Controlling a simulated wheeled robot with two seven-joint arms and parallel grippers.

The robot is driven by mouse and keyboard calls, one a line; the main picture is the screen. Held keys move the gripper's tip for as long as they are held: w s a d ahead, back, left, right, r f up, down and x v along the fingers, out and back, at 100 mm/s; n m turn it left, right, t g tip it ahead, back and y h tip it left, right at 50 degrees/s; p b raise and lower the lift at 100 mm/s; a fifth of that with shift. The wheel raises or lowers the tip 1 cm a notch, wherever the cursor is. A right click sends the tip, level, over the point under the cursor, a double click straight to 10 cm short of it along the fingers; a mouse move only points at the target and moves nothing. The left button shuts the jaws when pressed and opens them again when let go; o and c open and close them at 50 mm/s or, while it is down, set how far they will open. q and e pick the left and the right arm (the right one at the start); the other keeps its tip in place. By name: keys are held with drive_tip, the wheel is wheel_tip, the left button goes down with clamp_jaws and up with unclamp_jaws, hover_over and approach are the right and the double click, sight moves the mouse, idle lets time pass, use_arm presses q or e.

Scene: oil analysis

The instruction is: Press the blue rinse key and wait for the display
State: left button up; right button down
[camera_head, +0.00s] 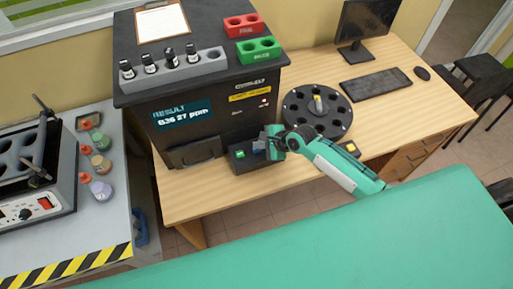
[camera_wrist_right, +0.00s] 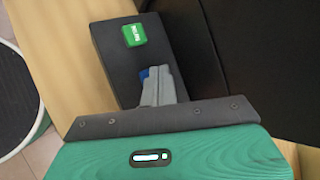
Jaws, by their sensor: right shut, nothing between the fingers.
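The blue rinse key (camera_wrist_right: 144,73) shows only as a small blue edge in the right wrist view, mostly hidden by my fingertips. It is on the dark key box (camera_head: 240,161), beside a green key (camera_wrist_right: 134,35). My right gripper (camera_head: 262,146) is shut and empty, with its fingertips over the blue key; whether they touch it I cannot tell. The display (camera_head: 184,114) on the black analyser reads "RESULT" and a figure in ppm, which looks like 636.27. My left gripper is not in view.
A round dark carousel (camera_head: 317,112) stands right of my right gripper. A red rack (camera_head: 244,26), a green rack (camera_head: 258,50) and a grey rack with several vials (camera_head: 205,66) stand on the analyser. A keyboard (camera_head: 376,83) lies farther right. Several flasks stand on the left bench.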

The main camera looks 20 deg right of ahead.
sight(259, 150)
drive_tip(key=shift+f, duration=0.55)
idle(0.7)
drive_tip(key=shift+r+p, duration=1)
drive_tip(key=shift+p, duration=0.3)
wheel_tip(259, 150, up, 5)
drive_tip(key=p, duration=0.6)
drive_tip(key=shift+s, duration=0.1)
